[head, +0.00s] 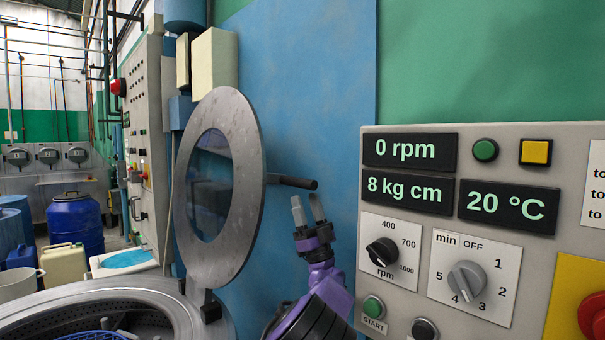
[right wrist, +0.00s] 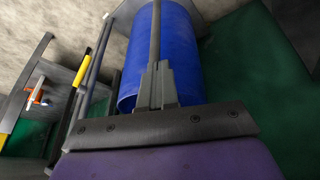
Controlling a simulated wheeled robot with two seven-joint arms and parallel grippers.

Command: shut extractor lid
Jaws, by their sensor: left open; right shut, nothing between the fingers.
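The extractor lid (head: 246,135), a round grey metal ring with a glass window, stands raised, nearly upright, above the extractor drum (head: 150,297) at bottom left. A dark bar handle (head: 292,182) sticks out from the lid's right side. The lid's hinge bracket (head: 210,306) shows at the drum's rim. My left gripper (head: 308,207) is open, its fingers pointing up just below the free end of the handle. I cannot tell whether they touch it. My right gripper (right wrist: 156,86) is shut and empty in the right wrist view, away from the lid.
A control panel (head: 470,140) with knobs and displays reading 0 rpm, 8 kg cm and 20 °C stands close on the right. A blue barrel (head: 75,225) and canisters stand at far left. The right wrist view shows a blue cylinder (right wrist: 185,50) behind the fingers and a yellow bar (right wrist: 95,55).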

